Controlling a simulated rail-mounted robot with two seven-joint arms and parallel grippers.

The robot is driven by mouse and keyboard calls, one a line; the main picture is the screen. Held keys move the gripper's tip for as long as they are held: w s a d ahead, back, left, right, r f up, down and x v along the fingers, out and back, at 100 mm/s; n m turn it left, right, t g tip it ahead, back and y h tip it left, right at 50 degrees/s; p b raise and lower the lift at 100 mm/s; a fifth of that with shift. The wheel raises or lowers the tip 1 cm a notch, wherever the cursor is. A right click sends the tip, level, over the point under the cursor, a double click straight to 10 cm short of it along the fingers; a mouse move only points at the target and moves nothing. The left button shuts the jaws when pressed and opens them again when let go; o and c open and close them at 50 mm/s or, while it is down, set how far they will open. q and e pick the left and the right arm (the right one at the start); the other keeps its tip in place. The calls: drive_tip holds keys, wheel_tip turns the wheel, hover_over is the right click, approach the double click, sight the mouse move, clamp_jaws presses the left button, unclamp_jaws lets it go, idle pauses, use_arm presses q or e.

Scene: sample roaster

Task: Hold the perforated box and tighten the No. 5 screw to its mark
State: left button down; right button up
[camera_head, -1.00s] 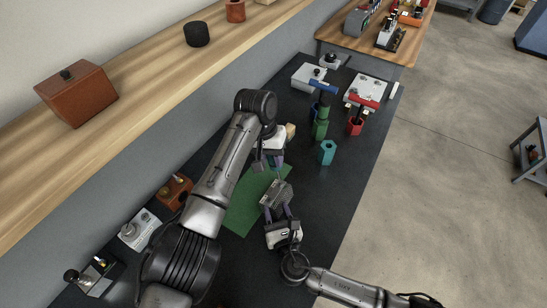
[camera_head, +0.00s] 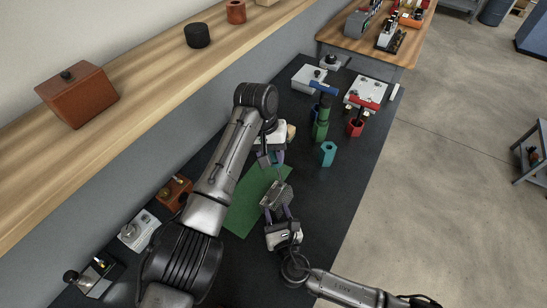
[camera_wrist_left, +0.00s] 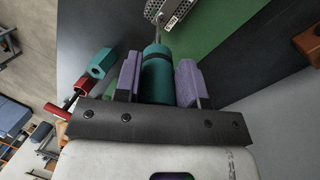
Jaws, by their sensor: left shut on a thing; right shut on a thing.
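My left gripper (camera_head: 271,157) is shut on a screwdriver with a teal handle (camera_wrist_left: 158,75), seen between its purple fingers in the left wrist view. The screwdriver's thin shaft (camera_wrist_left: 157,33) points to the perforated box (camera_head: 276,196). The box also shows in the left wrist view (camera_wrist_left: 176,11), cut off at the top edge. My right gripper (camera_head: 280,213) is shut on the grey box and holds it over the green mat (camera_head: 242,206). I cannot tell whether the shaft's tip touches a screw. The No. 5 screw and its mark are too small to make out.
An empty-looking teal holder (camera_head: 328,153) stands right of my left gripper. A green holder (camera_head: 320,131) with a blue-handled tool (camera_head: 323,88) and a red holder (camera_head: 355,127) with a red-handled tool (camera_head: 364,103) stand behind it. The dark bench's right side is clear.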

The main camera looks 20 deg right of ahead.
use_arm(q)
drive_tip(key=shift+a+r, duration=0.1)
drive_tip(key=shift+r, duration=0.1)
use_arm(e)
drive_tip(key=shift+f, duration=0.2)
use_arm(q)
drive_tip(key=shift+v, duration=2.5)
use_arm(e)
drive_tip(key=o, duration=1.2)
drive_tip(key=shift+w+a+r, duration=0.2)
drive_tip(key=shift+w, duration=0.1)
use_arm(q)
drive_tip(key=shift+w+a, duration=0.1)
drive_tip(key=shift+w, duration=0.1)
use_arm(e)
drive_tip(key=shift+s+d, duration=0.1)
use_arm(q)
drive_tip(key=shift+r, duration=0.1)
use_arm(e)
drive_tip(key=s, duration=0.8)
drive_tip(key=s+a, duration=0.1)
drive_tip(key=s, duration=0.3)
drive_tip(key=shift+a, duration=0.1)
